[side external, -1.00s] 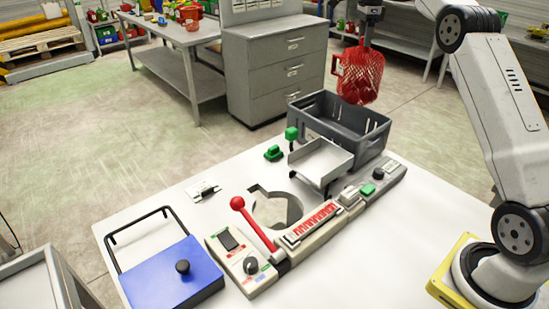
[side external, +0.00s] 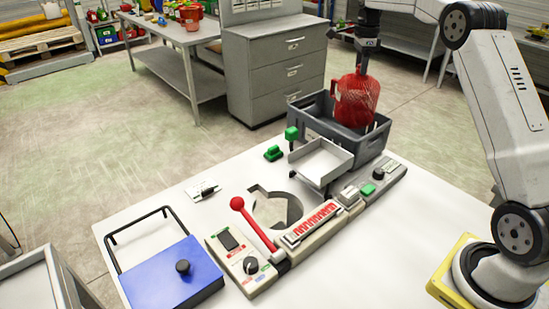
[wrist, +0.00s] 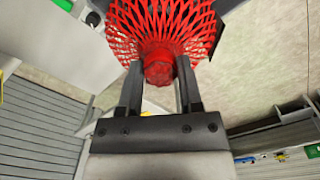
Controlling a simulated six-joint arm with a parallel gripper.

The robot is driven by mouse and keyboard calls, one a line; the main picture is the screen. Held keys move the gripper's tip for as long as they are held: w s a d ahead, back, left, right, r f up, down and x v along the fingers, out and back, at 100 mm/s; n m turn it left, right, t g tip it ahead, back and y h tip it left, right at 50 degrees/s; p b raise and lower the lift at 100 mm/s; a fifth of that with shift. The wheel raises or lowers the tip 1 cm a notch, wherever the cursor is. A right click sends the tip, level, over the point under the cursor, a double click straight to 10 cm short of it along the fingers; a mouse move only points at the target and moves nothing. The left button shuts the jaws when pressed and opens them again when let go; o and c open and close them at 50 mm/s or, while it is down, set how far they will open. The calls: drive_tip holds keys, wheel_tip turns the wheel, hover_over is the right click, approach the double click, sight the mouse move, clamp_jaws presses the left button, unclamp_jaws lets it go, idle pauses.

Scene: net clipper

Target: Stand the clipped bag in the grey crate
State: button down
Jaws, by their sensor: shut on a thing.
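The clipped bag is a red net bag (side external: 356,98) hanging upright below my gripper (side external: 361,68), with darker red contents low inside it. Its lower part is inside the grey crate (side external: 312,112), behind the near wall; whether it touches the floor is hidden. My gripper is shut on the gathered top of the bag. In the wrist view, the two fingers (wrist: 160,80) stand on either side of the bunched red neck, and the net (wrist: 160,25) spreads out beyond them.
A grey metal tray (side external: 322,160) stands right in front of the crate. The clipper machine with a red-knobbed lever (side external: 238,204) and a blue plate (side external: 165,275) lie nearer on the white table. A grey drawer cabinet (side external: 275,75) stands behind.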

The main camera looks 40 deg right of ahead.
sight(356, 95)
drive_tip(key=shift+f, duration=5.05)
drive_tip(key=shift+c, duration=1.3)
unclamp_jaws()
wheel_tip(356, 95, up, 12)
drive_tip(key=shift+r, duration=0.1)
